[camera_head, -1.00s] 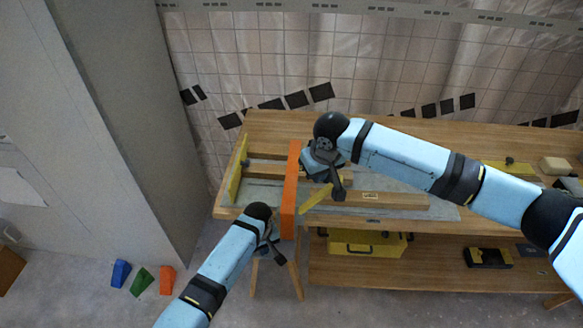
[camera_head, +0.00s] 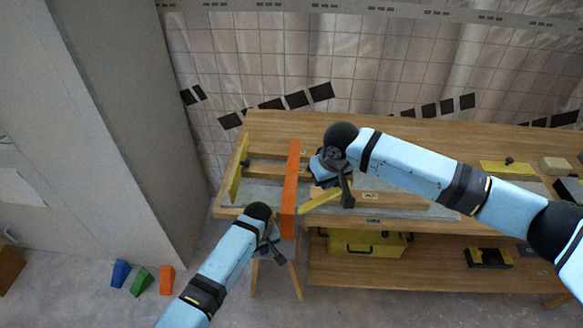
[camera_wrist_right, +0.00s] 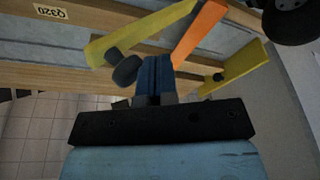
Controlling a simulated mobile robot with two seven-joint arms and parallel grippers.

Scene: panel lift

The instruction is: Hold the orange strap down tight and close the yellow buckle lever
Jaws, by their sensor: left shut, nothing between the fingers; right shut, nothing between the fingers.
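The orange strap (camera_head: 291,185) runs across the workpiece on the bench and hangs over the front edge. The yellow buckle lever (camera_head: 318,202) slants up to the right beside it; it also shows in the right wrist view (camera_wrist_right: 138,36). A dark knob (camera_wrist_right: 127,70) shows close to the lever there. My left gripper (camera_head: 274,247) is shut and empty, low beside the strap's hanging end; contact with the strap cannot be told. My right gripper (camera_wrist_right: 153,64) is shut and empty, close to the lever and knob, right of the strap in the head view. Its touch on the lever is unclear.
A yellow upright piece (camera_head: 238,170) stands at the bench's left end. A yellow case (camera_head: 365,242) sits on the lower shelf. Blue, green and orange blocks (camera_head: 142,281) lie on the floor beside the grey cabinet (camera_head: 125,130). The bench top behind is mostly clear.

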